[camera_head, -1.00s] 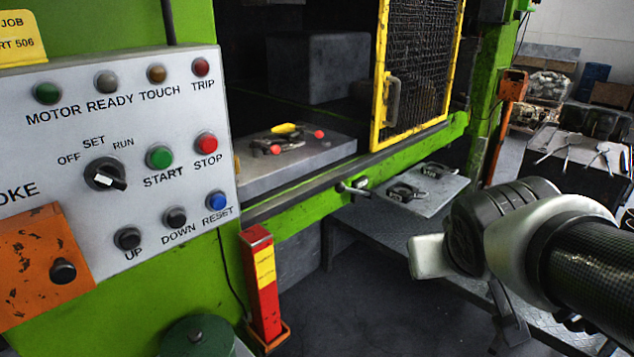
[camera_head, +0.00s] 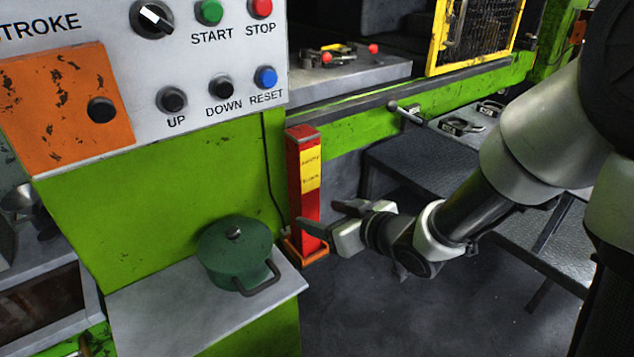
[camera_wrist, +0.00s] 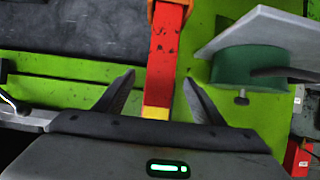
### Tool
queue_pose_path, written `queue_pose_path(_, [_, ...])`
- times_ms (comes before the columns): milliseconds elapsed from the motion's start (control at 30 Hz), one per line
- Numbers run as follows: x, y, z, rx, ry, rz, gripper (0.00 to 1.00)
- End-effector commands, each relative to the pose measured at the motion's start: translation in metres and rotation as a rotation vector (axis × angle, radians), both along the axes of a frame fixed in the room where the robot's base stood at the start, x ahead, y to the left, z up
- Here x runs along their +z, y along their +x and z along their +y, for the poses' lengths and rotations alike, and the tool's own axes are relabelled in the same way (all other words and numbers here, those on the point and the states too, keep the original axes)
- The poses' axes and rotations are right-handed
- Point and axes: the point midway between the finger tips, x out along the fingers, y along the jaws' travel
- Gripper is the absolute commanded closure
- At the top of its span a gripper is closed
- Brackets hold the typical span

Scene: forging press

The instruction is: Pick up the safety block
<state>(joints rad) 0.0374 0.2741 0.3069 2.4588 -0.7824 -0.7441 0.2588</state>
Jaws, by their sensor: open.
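The safety block (camera_head: 307,170) is a red upright post with a yellow label, standing in an orange holder (camera_head: 311,256) beside the green press frame. My gripper (camera_head: 318,215) is open and empty at the block's lower part, reaching in from the right. One finger crosses in front of the block in the head view. In the wrist view the red block (camera_wrist: 163,60) runs between the two spread fingers of my gripper (camera_wrist: 158,92), with a gap on each side. Its yellow label shows only at the palm edge. I cannot tell how deep the block sits between the fingers.
A green lidded pot (camera_head: 235,255) stands on a grey shelf (camera_head: 150,310) left of the block. The control panel (camera_head: 190,60) is above. A dark metal step (camera_head: 420,160) lies behind my arm. A thin cable hangs close to the block's left.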

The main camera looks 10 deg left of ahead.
Motion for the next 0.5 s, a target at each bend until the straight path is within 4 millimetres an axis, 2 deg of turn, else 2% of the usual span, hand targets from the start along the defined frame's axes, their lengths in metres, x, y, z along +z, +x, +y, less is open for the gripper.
queue_pose_path(33, [-0.010,0.006,0.009,0.002,0.001,0.002,0.38])
queue_pose_path(200, [-0.024,0.027,0.032,0.001,0.000,0.000,0.38])
queue_pose_path(500, [-0.033,0.041,0.049,-0.001,0.000,0.000,0.38])
